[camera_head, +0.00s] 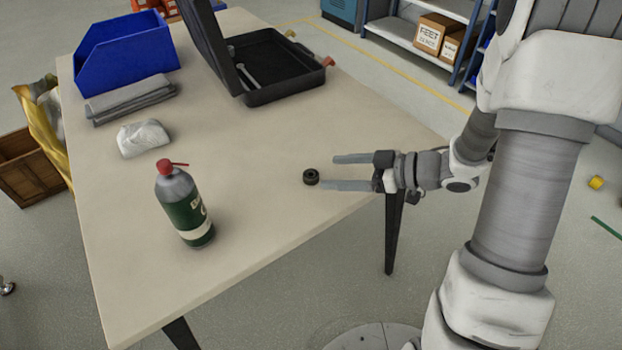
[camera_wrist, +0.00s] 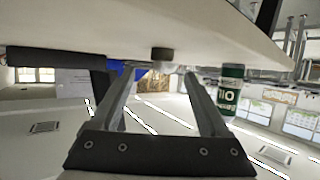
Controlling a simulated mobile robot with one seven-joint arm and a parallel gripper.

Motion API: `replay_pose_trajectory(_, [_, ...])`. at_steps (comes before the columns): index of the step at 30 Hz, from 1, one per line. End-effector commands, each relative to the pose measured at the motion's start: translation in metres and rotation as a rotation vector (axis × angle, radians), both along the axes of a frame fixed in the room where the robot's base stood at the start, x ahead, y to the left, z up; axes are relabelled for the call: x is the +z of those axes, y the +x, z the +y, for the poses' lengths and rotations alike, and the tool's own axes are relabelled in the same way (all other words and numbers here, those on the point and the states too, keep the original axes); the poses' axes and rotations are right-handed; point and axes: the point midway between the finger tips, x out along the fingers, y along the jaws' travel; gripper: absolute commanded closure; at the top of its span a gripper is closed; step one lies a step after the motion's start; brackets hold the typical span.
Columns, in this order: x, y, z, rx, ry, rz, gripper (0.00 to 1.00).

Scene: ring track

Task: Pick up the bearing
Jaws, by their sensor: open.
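The bearing (camera_head: 310,177), a small dark ring, lies on the beige table (camera_head: 250,215) near its right edge. My gripper (camera_head: 328,172) is open and empty, reaching in from the right, with its two fingers pointing left. The fingertips are just to the right of the bearing, close to the nearer finger's tip. In the wrist view, the picture is upside down, and the bearing (camera_wrist: 162,54) shows ahead, between the two fingers (camera_wrist: 160,74) sideways and just beyond their tips. Whether a finger touches it, I cannot tell.
A green bottle with a red cap (camera_head: 185,208) stands left of the bearing. A white crumpled packet (camera_head: 143,138), grey folded cloth (camera_head: 131,99), blue bin (camera_head: 125,50) and open black case (camera_head: 285,88) are farther back. The table around the bearing is clear.

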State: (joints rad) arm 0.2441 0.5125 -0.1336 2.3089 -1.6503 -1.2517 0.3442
Motion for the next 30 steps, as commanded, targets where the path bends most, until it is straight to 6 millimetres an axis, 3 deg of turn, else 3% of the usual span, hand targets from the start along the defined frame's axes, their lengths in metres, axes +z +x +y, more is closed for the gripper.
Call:
replay_pose_trajectory(6, [-0.02,0.006,0.023,0.004,0.0,0.001,0.21])
replay_pose_trajectory(11, [-0.025,0.013,0.039,0.002,0.001,-0.001,0.21])
replay_pose_trajectory(20, [-0.025,0.014,0.043,0.0,0.001,0.0,0.23])
replay_pose_trajectory(30, [-0.025,0.014,0.042,0.0,0.001,0.0,0.84])
